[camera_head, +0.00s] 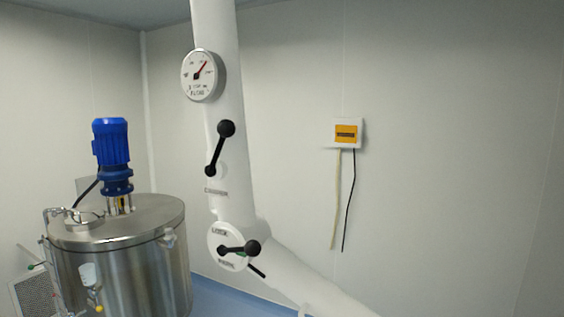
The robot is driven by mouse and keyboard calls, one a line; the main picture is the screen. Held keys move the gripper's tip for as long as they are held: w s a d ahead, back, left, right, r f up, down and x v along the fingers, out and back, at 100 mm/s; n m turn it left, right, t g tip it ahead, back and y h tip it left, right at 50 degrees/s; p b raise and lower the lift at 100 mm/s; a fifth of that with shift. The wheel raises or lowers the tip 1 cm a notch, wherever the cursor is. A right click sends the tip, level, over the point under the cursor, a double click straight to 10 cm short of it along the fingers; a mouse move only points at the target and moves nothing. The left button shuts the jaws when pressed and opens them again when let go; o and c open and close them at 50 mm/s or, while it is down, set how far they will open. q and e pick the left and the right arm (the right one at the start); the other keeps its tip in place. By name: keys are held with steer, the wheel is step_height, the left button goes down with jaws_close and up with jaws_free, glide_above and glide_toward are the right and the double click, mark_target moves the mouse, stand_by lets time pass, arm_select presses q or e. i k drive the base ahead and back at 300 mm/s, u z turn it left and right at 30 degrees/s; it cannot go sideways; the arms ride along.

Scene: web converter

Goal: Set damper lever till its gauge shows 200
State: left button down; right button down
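The damper lever (219,149) is a black bar with a ball knob at its upper right end and a smaller knob at its lower left. It is mounted on a white vertical duct above a small label (216,191) that is too small to read for certain. The round white gauge (199,75) sits higher on the same duct. Its red needle points up and to the right; the numbers are too small to read. A second black lever (239,249) sits on a round white plate lower on the duct, lying nearly level. Neither of my grippers is in view.
A steel tank (120,255) with a blue motor (112,155) on top stands left of the duct. A branch pipe (305,278) slopes down to the right. A wall box (346,133) with hanging cables is on the back wall. Space right of the duct looks clear.

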mark_target(226, 128)
steer(key=z, duration=1.05)
steer(key=k, duration=0.85)
steer(key=u, duration=1.8)
